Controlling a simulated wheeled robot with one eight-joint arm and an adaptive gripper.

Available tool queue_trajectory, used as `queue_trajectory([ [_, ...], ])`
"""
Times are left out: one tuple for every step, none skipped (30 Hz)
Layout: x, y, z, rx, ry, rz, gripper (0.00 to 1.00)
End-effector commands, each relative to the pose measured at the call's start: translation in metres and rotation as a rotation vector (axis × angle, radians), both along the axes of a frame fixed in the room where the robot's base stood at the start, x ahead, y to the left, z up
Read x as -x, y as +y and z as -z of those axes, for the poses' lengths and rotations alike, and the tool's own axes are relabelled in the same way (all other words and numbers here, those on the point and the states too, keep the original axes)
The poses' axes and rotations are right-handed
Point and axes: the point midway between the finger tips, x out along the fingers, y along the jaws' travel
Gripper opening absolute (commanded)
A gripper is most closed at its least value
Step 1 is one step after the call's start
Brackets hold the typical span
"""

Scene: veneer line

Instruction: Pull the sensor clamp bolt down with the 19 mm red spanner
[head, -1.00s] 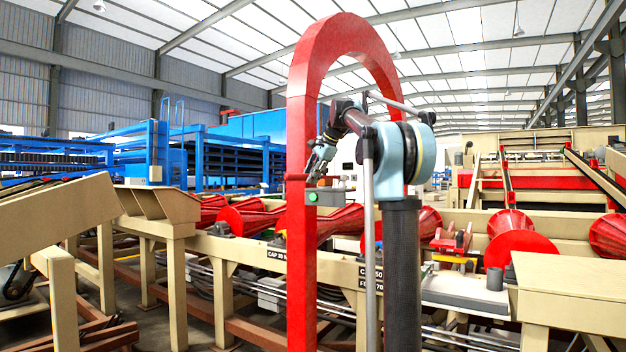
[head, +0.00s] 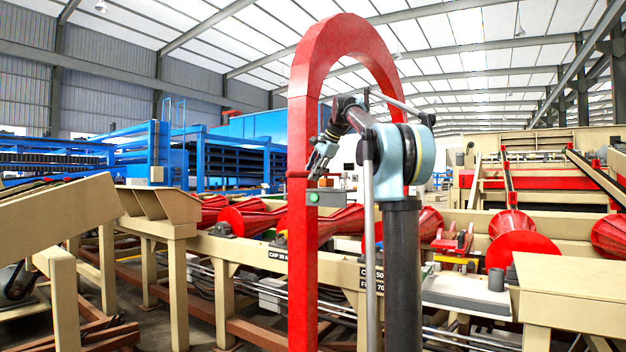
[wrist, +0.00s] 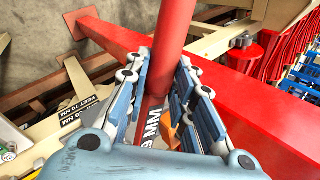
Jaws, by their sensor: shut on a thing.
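A red round bar (wrist: 176,25), which I take for the spanner's handle, runs between my gripper's fingers in the wrist view. My gripper (wrist: 163,58) is shut around it, with padded finger links on both sides. In the head view my gripper (head: 322,160) is beside the left leg of the tall red arch (head: 302,240), and the spanner cannot be made out. I cannot pick out the sensor clamp bolt in either view.
The red arch stands close around my arm; its flat red beam (wrist: 250,115) crosses behind the fingers in the wrist view. A beige conveyor frame (head: 240,250) with red rollers (head: 350,220) lies behind. A beige table (head: 570,290) is at right. Blue racks stand far left.

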Motion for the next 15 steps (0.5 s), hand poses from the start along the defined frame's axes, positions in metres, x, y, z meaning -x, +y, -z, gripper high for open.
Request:
queue_trajectory([
  [0.0,0.0,-0.003,0.0,0.0,0.0,0.0],
  [0.0,0.0,-0.004,0.0,0.0,0.0,0.0],
  [0.0,0.0,-0.006,0.0,0.0,0.0,0.0],
  [0.0,0.0,-0.007,0.0,0.0,0.0,0.0],
  [0.0,0.0,-0.009,0.0,0.0,0.0,0.0],
  [0.0,0.0,-0.011,0.0,0.0,0.0,0.0],
  [0.0,0.0,-0.012,0.0,0.0,0.0,0.0],
  [0.0,0.0,-0.014,0.0,0.0,0.001,0.0],
  [0.0,0.0,-0.016,0.0,0.0,0.001,0.0],
  [0.0,0.0,-0.017,0.0,0.0,0.001,0.0],
  [0.0,0.0,-0.018,0.0,0.0,0.001,0.0],
  [0.0,0.0,-0.02,0.0,0.0,0.001,0.0],
  [0.0,0.0,-0.022,0.0,0.0,0.001,0.0],
  [0.0,0.0,-0.023,0.0,0.0,0.001,0.0],
  [0.0,0.0,-0.025,0.0,0.0,0.001,0.0],
])
